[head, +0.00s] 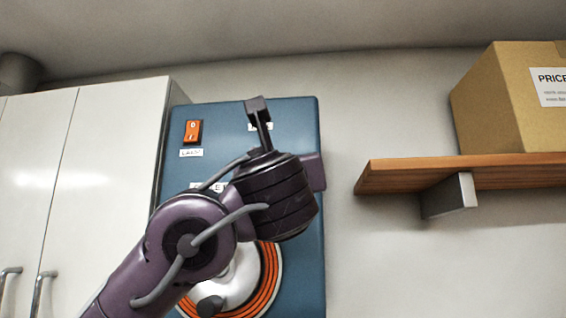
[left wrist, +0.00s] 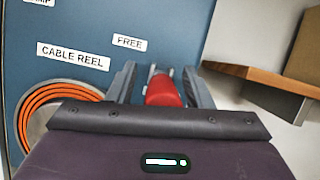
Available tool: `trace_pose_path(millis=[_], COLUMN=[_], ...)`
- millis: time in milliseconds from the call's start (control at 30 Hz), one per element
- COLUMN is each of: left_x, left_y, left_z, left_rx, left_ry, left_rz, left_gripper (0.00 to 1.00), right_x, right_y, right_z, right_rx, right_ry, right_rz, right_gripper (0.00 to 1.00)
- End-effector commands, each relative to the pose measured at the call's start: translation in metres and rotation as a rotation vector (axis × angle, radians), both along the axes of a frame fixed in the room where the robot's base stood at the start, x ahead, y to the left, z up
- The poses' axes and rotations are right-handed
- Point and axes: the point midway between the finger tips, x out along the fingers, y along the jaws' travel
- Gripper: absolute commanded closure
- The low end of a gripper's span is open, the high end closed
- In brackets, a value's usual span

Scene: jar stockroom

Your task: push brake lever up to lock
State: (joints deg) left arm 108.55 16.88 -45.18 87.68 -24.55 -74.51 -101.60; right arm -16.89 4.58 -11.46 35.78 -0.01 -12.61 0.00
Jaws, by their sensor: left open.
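The blue panel (head: 222,118) is on the wall and also fills the left of the left wrist view (left wrist: 85,22). The brake lever's red grip (left wrist: 162,92) shows in the left wrist view below the FREE label (left wrist: 130,43). My left gripper (left wrist: 160,78) is open, with one finger on each side of the red grip. I cannot tell whether either finger touches it. A label above the wrist is partly covered. My right gripper is in neither view.
The orange cable reel (head: 268,285) is low on the panel, partly behind my arm. An orange rocker switch (head: 193,131) is at its upper left. White cabinet doors (head: 110,150) stand left. A wooden shelf (head: 400,176) with a cardboard box (head: 495,105) juts out right.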

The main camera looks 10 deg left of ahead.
Motion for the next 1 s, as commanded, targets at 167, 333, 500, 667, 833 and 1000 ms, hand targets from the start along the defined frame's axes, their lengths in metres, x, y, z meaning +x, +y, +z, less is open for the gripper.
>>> trace_pose_path(millis=[167, 333, 500, 667, 833, 1000], left_x=[0.000, 0.000, 0.000, 0.000, 0.000, 0.001], left_y=[0.000, 0.000, 0.000, 0.000, 0.000, -0.001], left_z=[0.000, 0.000, -0.001, -0.001, 0.000, 0.004], left_rx=[0.000, 0.000, 0.000, 0.000, 0.000, -0.003], left_ry=[0.000, 0.000, 0.001, 0.001, 0.012, 0.064], left_rz=[0.000, 0.000, 0.001, 0.001, 0.001, -0.001], left_gripper=[0.54, 0.76, 0.98, 1.00, 1.00, 1.00], right_x=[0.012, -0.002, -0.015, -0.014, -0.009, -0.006], right_y=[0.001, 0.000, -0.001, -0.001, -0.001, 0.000], right_z=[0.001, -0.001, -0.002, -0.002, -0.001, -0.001], right_rx=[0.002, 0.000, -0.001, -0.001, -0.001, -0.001], right_ry=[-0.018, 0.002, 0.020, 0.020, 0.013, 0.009], right_rz=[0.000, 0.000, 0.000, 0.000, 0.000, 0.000], right_gripper=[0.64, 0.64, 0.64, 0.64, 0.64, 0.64])
